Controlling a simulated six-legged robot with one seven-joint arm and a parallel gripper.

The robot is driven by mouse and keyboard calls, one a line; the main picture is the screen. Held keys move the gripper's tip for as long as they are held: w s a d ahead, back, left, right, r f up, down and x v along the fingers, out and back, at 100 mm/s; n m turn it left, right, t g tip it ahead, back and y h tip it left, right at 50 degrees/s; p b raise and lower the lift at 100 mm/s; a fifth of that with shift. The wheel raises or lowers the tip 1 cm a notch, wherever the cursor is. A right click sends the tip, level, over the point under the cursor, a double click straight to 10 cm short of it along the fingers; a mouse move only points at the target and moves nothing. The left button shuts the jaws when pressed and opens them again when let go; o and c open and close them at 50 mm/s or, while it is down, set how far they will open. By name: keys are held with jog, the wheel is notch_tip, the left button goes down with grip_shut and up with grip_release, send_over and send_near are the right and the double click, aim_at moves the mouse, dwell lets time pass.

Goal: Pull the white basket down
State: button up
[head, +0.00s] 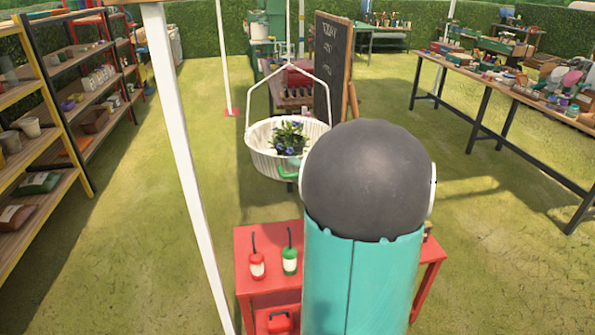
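The white basket (262,156) hangs in the middle of the head view by a thin white frame handle (297,63) that rises above it. A potted plant (289,139) with purple-blue flowers and green leaves sits in it. A small green piece (287,172) shows at the basket's lower front; I cannot tell what it is part of. My own arm, with a dark round joint and a teal link, stands in front and covers the basket's right edge. My gripper cannot be made out; the arm may hide it.
A red table (268,238) stands below the basket, with a red bottle (257,264) and a green bottle (290,261). A white pole (186,165) rises at left. Shelves (62,100) line the left; a long table (505,88) stands right. A chalkboard (332,65) stands behind the basket.

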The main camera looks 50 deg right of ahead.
jog(key=v, duration=1.3)
